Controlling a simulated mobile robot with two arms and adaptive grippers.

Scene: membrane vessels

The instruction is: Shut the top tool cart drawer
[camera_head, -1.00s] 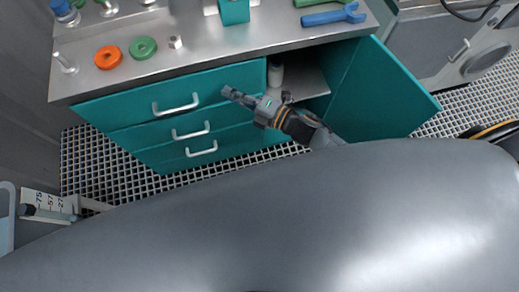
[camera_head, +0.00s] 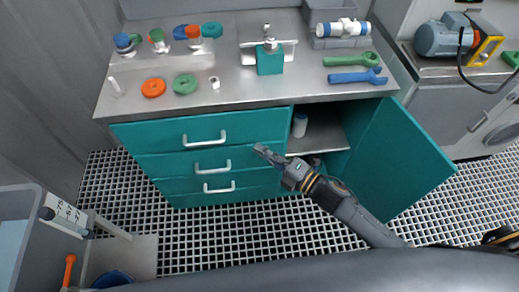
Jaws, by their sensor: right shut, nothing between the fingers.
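The teal tool cart has a stack of three drawers on its left side, each with a white bar handle. The top drawer (camera_head: 160,137) appears flush with the cart front, with its handle (camera_head: 204,139) facing me. My right gripper (camera_head: 261,151) is shut and empty, in front of the cart just right of the drawer handles. Whether it touches the drawer front cannot be told. My left gripper is not in view.
The cart's right door (camera_head: 405,160) stands open, with a white bottle (camera_head: 299,125) inside. The steel cart top (camera_head: 240,90) holds rings, a teal vise (camera_head: 270,62) and green and blue wrenches (camera_head: 357,76). A grey bin (camera_head: 30,225) stands at left. Grated floor lies between.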

